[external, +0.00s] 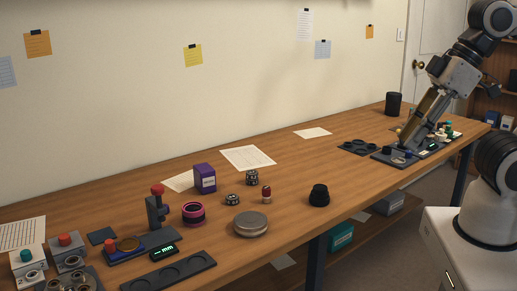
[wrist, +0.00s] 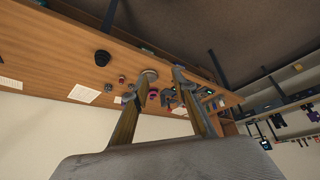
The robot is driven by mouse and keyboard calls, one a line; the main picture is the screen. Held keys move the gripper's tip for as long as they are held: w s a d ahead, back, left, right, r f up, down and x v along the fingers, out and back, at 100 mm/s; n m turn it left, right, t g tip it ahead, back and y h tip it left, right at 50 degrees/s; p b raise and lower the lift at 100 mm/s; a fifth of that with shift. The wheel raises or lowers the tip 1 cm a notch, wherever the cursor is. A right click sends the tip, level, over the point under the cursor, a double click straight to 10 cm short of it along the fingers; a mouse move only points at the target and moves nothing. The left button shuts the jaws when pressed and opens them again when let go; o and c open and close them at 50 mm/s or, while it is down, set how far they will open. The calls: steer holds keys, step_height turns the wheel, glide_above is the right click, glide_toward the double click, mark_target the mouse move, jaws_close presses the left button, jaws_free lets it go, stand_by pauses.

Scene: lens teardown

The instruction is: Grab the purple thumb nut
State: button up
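I cannot tell for sure which piece is the purple thumb nut. A small upright dark red-purple piece (external: 266,193) stands mid-table in the external view, between a dark gear-like part (external: 252,178) and a silver disc (external: 251,224). A magenta-and-black ring (external: 193,213) lies left of it. My gripper (external: 408,138) is at the right end of the table, pointing down and left, low over a dark tray. In the wrist view my gripper's fingers (wrist: 161,78) are spread, with nothing held between them. Small parts near the fingertips are partly hidden by the fingers.
A purple box (external: 204,178), a black stepped cylinder (external: 319,195) and a stand with a red knob (external: 157,205) are on the wooden table. A dark tray with small parts (external: 384,157) lies under my gripper. The table between the black cylinder and that tray is mostly clear.

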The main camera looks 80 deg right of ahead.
steer(key=w+d+r+n+t+h, duration=0.15)
steer(key=w+d+n, duration=0.45)
steer(key=w, duration=0.8)
steer(key=w+d+r+n+t+h, duration=0.1)
steer(key=w+d+r+n+t, duration=0.3)
steer(key=w, duration=0.9)
steer(key=w+d+n+t+h, duration=0.1)
steer(key=w+d+n, duration=0.7)
steer(key=w, duration=0.6)
steer(key=w+d+f+n+t+y, duration=0.15)
steer(key=w+f+n+y, duration=0.25)
steer(key=w+f+n, duration=0.8)
steer(key=f+n+y, duration=0.2)
steer(key=f+n, duration=0.1)
steer(key=f, duration=0.3)
steer(key=f+n+g+y, duration=0.1)
steer(key=f+n, duration=0.3)
steer(key=f, duration=0.2)
steer(key=f+n+y, duration=0.2)
steer(key=f+n, duration=0.2)
steer(key=f, duration=0.2)
steer(key=shift+s+a+f+g+y, duration=0.2)
steer(key=shift+s+a+g+y, duration=0.05)
steer(key=shift+a+g+y, duration=0.15)
steer(key=shift+s+a+f+n+y, duration=0.1)
steer(key=shift+s+f+n+y, duration=0.15)
steer(key=shift+f+n, duration=0.2)
steer(key=shift+w, duration=0.15)
